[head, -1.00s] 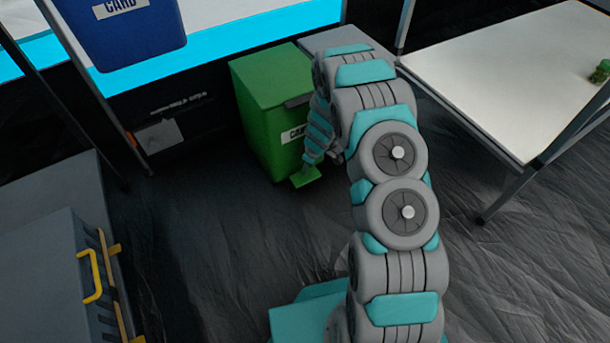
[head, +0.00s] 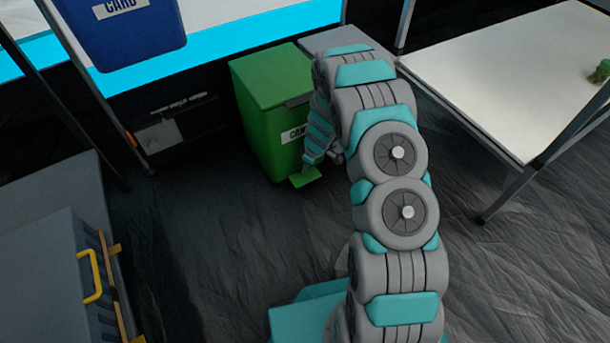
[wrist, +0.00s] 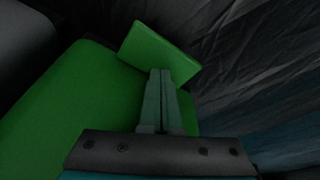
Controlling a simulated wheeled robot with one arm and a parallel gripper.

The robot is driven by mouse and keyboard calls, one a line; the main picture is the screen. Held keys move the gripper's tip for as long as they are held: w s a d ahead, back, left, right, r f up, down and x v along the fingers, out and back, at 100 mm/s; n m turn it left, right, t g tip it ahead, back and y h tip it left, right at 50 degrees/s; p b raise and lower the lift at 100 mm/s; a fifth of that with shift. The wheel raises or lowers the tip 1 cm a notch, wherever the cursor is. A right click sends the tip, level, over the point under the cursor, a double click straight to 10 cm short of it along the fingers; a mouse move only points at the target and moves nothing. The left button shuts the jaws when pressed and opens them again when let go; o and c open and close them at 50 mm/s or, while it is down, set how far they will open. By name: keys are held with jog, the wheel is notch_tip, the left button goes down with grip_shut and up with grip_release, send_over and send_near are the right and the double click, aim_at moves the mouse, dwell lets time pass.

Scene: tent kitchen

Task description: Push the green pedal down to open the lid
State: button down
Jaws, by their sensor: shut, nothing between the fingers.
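The green pedal (head: 305,177) sticks out at the foot of the green bin (head: 262,135). The bin's green lid (head: 270,76) lies flat and closed on top. In the wrist view the pedal (wrist: 150,48) is a green plate beyond my fingertips, beside the green bin body (wrist: 55,110). My gripper (wrist: 161,72) is shut with nothing between its fingers. Its tips overlap the near edge of the pedal in that view; I cannot tell whether they touch it. In the head view my arm hides part of the bin's right side and most of the gripper.
A blue bin (head: 130,35) stands at the upper left. A white table (head: 510,75) is at the right, with a metal leg (head: 508,193) near my arm. A grey case with a yellow handle (head: 90,277) is at the lower left. The dark floor (head: 220,250) before the bin is clear.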

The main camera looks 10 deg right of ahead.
aim_at(305, 176)
jog(key=shift+f, duration=0.1)
jog(key=b+x, duration=0.2)
jog(key=b, duration=0.1)
jog(key=b+x, duration=0.2)
jog(key=shift+s+d+f, duration=0.2)
jog(key=shift+s+d, duration=0.15)
jog(key=shift+r+p, duration=0.25)
jog(key=shift+p, duration=0.05)
jog(key=shift+w+a+p+v, duration=0.15)
jog(key=shift+v, duration=0.7)
jog(key=shift+w+a+p+v, duration=0.1)
jog(key=shift+a+p+v, duration=0.05)
jog(key=shift+v, duration=0.65)
jog(key=shift+w+a+p+v, duration=0.15)
jog(key=shift+v, duration=1.75)
jog(key=shift+w+a+r, duration=0.1)
jog(key=shift+w+a, duration=0.05)
